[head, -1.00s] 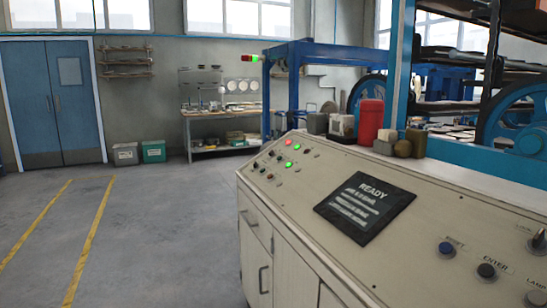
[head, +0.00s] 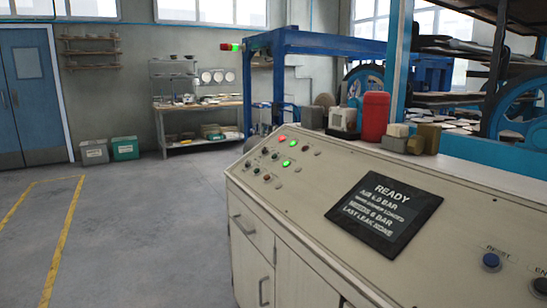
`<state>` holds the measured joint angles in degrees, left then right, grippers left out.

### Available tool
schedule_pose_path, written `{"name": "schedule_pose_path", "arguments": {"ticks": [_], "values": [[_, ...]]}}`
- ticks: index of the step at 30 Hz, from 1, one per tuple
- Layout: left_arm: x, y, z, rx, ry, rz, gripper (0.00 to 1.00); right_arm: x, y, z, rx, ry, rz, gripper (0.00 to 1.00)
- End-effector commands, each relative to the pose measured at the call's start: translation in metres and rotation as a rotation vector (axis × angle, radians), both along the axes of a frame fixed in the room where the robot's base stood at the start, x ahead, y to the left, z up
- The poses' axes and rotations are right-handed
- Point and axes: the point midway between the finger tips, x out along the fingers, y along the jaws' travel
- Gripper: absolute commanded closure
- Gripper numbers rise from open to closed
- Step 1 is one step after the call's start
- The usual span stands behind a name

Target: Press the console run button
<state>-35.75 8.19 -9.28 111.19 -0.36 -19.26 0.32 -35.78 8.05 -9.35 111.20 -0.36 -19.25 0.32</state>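The beige console (head: 310,215) stands at the right with a sloped top. Its dark screen (head: 383,215) reads READY, an air line that looks like 4.0 bar, "needs 6 bar" and "last leak none". A cluster of small knobs and lamps (head: 267,163) sits at the far left end of the panel, with red (head: 282,140) and green lit ones (head: 288,162). A blue button labelled RESET (head: 491,262) and a dark knob (head: 540,287), its label cut off, are at the lower right. I cannot make out a run label. Neither of my grippers is in view.
Small containers and a red canister (head: 374,117) stand along the console's back edge. Blue machinery (head: 340,44) rises behind. A workbench (head: 200,105) and two bins (head: 124,148) are by the wall. The grey floor (head: 130,230) at the left is clear.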

Motion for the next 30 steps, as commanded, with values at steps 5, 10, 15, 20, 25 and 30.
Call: {"name": "schedule_pose_path", "arguments": {"ticks": [5,10,15,20,25,30], "values": [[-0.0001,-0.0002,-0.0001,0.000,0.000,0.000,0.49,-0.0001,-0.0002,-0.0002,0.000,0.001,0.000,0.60],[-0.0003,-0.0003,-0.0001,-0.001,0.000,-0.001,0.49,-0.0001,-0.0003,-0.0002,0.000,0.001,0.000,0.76],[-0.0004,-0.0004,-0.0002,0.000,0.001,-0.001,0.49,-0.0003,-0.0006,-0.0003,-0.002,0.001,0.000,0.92],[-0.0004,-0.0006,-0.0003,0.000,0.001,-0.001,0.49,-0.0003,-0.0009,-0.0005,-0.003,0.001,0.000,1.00],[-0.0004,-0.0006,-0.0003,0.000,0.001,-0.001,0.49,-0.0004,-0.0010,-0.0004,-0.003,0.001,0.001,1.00],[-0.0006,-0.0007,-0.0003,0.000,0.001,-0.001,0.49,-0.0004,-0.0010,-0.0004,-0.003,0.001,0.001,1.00]]}}
